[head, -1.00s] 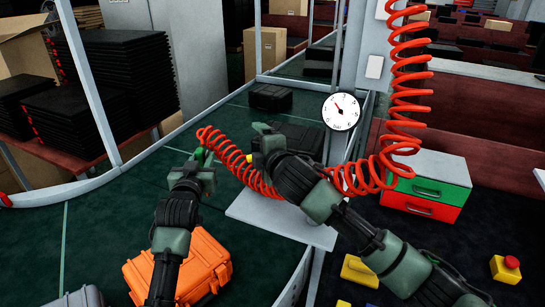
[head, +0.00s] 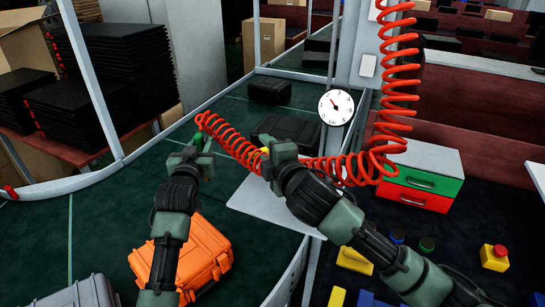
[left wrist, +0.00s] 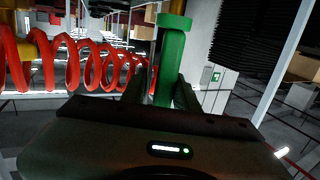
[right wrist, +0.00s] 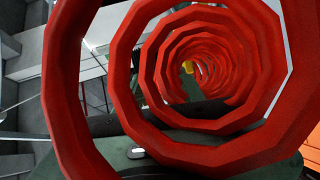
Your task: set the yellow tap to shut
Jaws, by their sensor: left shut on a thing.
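A small yellow piece (head: 265,150), which looks like the tap, shows at the tip of my right gripper (head: 266,143) in the head view. It is mostly hidden, so its handle setting cannot be read. Yellow also shows through the coil in the right wrist view (right wrist: 188,66). My left gripper (head: 200,152) is shut on a green part (left wrist: 172,55) at the end of the red coiled hose (head: 232,143). The hose loops fill the right wrist view and hide the right fingertips, so their opening cannot be told.
A pale plate (head: 270,208) lies below my right gripper. An orange case (head: 190,255) and black cases (head: 290,130) are on the green belt. A green and red drawer unit (head: 420,175) stands right, near a red-topped button box (head: 494,257).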

